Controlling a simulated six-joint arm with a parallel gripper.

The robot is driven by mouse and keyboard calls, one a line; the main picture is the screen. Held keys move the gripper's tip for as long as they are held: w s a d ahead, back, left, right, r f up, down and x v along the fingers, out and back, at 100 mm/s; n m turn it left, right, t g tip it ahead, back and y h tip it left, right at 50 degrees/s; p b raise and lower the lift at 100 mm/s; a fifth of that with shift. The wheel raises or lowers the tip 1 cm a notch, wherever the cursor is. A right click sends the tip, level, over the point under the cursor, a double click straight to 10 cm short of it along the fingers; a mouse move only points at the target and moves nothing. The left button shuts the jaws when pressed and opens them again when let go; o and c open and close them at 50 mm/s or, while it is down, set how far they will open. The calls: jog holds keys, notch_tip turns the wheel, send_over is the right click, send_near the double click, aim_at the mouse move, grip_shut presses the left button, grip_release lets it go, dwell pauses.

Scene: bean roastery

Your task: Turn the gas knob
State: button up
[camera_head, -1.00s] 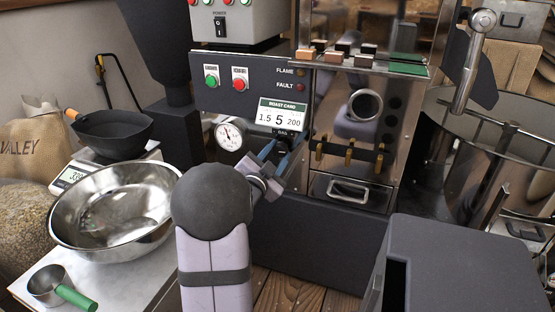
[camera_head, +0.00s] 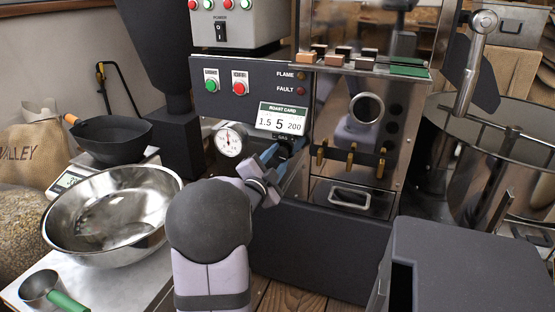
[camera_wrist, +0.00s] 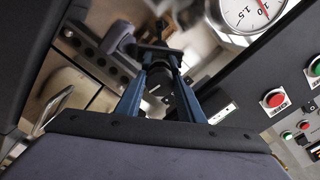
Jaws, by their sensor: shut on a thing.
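The black gas knob (camera_wrist: 158,84) sits between my two blue fingers in the wrist view. My gripper (camera_wrist: 161,62) is shut on it; my gripper also shows in the head view (camera_head: 279,154), just under the GAS label, where the fingers mostly hide the knob. The roast card (camera_head: 282,119) above reads 1.5, 5 and 200. The round pressure gauge (camera_head: 228,140) is left of the knob, its needle pointing roughly upward; the gauge also shows at the top of the wrist view (camera_wrist: 248,14).
The green button (camera_head: 211,85) and red button (camera_head: 239,87) are on the dark panel above. A steel bowl (camera_head: 105,213) stands on the left table. A drawer (camera_head: 350,198) is right of my gripper, and a dark box (camera_head: 462,262) stands at lower right.

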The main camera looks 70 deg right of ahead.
jog(key=o, duration=1.1)
jog(key=shift+c, duration=0.2)
jog(key=shift+a, duration=0.15)
jog(key=a+p, duration=0.2)
jog(key=a, duration=0.5)
jog(key=shift+r, duration=0.1)
